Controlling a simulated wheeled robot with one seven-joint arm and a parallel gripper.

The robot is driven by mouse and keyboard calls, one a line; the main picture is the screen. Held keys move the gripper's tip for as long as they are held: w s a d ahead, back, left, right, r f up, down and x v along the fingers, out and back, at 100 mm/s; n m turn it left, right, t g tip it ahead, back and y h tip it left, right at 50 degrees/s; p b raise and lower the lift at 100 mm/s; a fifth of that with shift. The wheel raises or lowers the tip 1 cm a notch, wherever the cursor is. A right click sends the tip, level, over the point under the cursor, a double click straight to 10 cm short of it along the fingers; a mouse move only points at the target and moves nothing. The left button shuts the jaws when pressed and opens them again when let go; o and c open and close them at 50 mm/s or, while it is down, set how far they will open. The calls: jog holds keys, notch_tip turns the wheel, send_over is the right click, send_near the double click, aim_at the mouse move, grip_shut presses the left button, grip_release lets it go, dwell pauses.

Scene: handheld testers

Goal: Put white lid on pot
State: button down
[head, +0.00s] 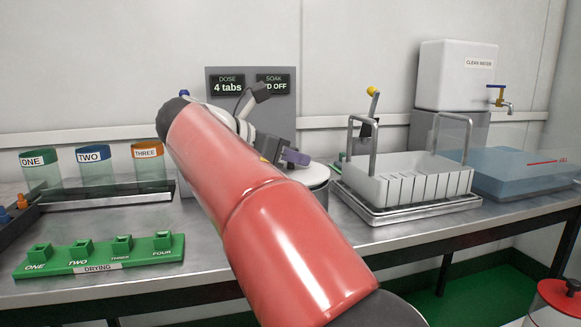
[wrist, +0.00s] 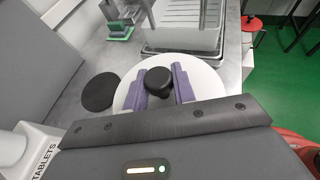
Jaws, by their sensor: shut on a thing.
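The white lid (wrist: 209,84) is a round disc with a black knob (wrist: 158,80) at its middle. My gripper (wrist: 160,86) has its purple fingers on either side of the knob and is shut on it. In the head view a bit of the white lid (head: 316,174) shows behind my red arm, near my gripper (head: 285,156).
A white rack (head: 405,187) stands on a tray to the right, with a blue clear basin (head: 525,176) beyond. A dark round pad (wrist: 99,92) lies left of the lid. A green drying stand (head: 100,256) and labelled cups (head: 93,168) are at left. A red-topped container (head: 562,297) stands lower right.

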jog(key=shift+f, duration=0.1)
jog(key=shift+f, duration=0.55)
jog(key=c, duration=1.1)
grip_release()
jog(key=shift+c, duration=0.2)
jog(key=shift+r, duration=0.25)
jog(key=p+v, duration=0.4)
jog(key=v, duration=0.8)
jog(key=shift+r, duration=0.45)
